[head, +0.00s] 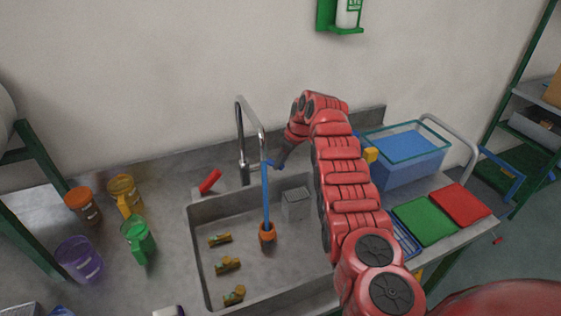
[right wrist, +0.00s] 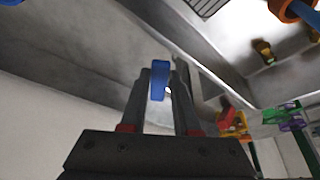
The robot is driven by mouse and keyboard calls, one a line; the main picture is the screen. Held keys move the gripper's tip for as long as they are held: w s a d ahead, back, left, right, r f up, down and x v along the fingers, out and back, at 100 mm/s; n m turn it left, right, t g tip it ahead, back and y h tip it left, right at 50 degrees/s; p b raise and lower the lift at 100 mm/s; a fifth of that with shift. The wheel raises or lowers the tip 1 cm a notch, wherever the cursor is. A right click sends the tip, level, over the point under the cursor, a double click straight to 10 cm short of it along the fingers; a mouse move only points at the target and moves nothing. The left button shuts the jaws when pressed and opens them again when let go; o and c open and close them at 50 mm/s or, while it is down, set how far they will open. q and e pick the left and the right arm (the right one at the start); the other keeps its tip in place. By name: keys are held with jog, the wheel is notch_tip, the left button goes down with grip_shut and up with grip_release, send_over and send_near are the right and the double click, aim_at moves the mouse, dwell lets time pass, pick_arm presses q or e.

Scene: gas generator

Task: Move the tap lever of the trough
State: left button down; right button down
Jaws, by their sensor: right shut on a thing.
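The grey trough (head: 196,225) is set in the counter, with a chrome tap (head: 241,140) at its back edge. A blue tap lever (head: 271,163) shows beside the tap, and in the right wrist view the blue lever (right wrist: 158,80) sits between my finger ends. My right gripper (head: 281,160) reaches over from the right and is shut on this lever. Its dark fingers (right wrist: 161,88) show on both sides of the lever. My arm hides part of the counter behind the trough. My left gripper is not in view.
A blue-handled tool with an orange end (head: 267,234) stands in the trough near several brass pieces (head: 228,264) and a grey box (head: 296,204). A red handle (head: 210,181) is at the rim. Coloured jugs (head: 138,238) stand left; a blue bin (head: 405,160) stands right.

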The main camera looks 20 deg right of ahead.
dwell(0.6)
jog(key=c, duration=0.6)
grip_release()
jog(key=shift+c, duration=0.2)
jog(key=shift+d+r, duration=0.1)
jog(key=shift+s+d+r, duration=0.1)
jog(key=shift+d+r, duration=0.05)
jog(key=shift+r, duration=0.35)
jog(key=b+v, duration=0.4)
jog(key=v, duration=1.2)
jog(key=shift+r, duration=0.1)
